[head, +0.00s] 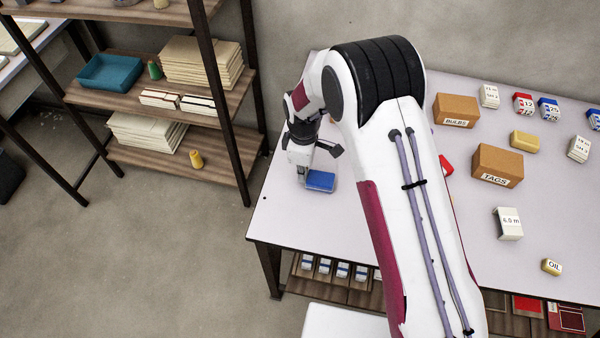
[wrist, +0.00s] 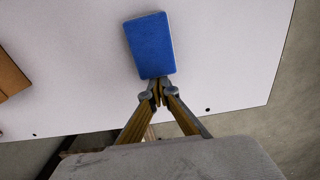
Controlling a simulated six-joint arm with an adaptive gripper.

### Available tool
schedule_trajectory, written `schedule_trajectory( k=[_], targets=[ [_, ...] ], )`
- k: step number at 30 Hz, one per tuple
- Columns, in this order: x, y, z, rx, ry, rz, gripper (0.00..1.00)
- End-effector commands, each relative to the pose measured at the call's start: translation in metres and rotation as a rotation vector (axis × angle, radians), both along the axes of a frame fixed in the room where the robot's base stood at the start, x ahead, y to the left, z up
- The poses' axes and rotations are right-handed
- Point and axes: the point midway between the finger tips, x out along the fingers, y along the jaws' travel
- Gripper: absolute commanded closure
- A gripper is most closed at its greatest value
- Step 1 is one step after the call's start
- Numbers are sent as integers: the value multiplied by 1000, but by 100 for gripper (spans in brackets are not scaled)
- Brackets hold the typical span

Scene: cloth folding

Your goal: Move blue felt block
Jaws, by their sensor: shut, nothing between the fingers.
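The blue felt block (head: 320,181) lies flat on the white table (head: 282,222) near its left end. It also shows in the wrist view (wrist: 149,45), just beyond my fingertips. My gripper (head: 304,181) is at the left side of the block in the head view. In the wrist view my gripper (wrist: 156,92) has its fingertips together with nothing between them, close to the block's near edge. I cannot tell whether the fingertips touch the block.
Brown boxes marked BULBS (head: 456,111) and TAGS (head: 497,166) stand on the table to the right, among several small labelled boxes. A red thing (head: 446,166) is partly hidden behind my arm. The table around the block looks clear. A shelf (head: 160,85) stands at the left.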

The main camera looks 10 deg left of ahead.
Motion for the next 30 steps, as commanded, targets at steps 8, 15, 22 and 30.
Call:
schedule_trajectory(
  k=[8, 15, 22, 30],
  targets=[
    [0, -47, 0, -1, 2, -5, 100],
    [0, -89, 0, -1, 1, -5, 100],
    [0, -126, 0, -1, 1, -5, 100],
    [0, -168, 0, 0, 1, -4, 100]
  ],
)
